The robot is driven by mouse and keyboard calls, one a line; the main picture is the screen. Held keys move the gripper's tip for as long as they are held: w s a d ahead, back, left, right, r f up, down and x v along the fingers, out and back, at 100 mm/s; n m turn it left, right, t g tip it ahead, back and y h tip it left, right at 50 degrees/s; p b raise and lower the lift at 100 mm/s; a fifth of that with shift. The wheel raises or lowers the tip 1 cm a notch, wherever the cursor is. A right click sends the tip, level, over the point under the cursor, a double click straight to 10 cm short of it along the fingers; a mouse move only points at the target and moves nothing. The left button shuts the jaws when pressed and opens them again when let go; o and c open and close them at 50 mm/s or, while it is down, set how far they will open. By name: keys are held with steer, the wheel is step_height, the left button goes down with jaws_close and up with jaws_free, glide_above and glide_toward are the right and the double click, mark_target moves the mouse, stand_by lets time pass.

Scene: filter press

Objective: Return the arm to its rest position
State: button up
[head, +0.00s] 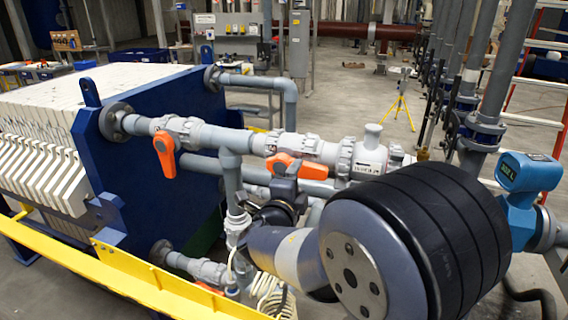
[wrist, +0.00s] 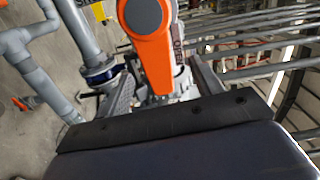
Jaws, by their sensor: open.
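My gripper (wrist: 161,70) is open in the wrist view, with one finger on each side of the picture's middle. An orange valve handle (wrist: 147,22) shows between and beyond the fingers. I cannot tell whether it is inside the jaws or just past them; no finger is seen closed on it. In the head view my arm reaches from the lower right toward the pipework. Its dark end is close to the middle orange handle (head: 300,167), partly hiding the pipes. The fingers are too small to make out there.
Grey pipes (head: 230,170) run from the blue press plate (head: 165,150). Another orange handle (head: 165,155) is to the left. A yellow rail (head: 150,285) crosses the lower left. A blue meter (head: 525,195) stands close to my arm on the right. Open floor (head: 350,100) lies behind.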

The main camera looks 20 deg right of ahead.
mark_target(302, 176)
steer(key=shift+s+a, duration=0.2)
steer(key=shift+s, duration=0.05)
steer(key=x, duration=0.7)
steer(key=shift+w+d+f, duration=0.1)
steer(key=shift+d, duration=0.05)
steer(key=shift+a+f+m, duration=0.1)
steer(key=shift+f+m, duration=0.3)
steer(key=shift+m, duration=0.4)
steer(key=shift+a+f+m, duration=0.1)
steer(key=shift+f+m, duration=0.25)
steer(key=shift+m, duration=0.45)
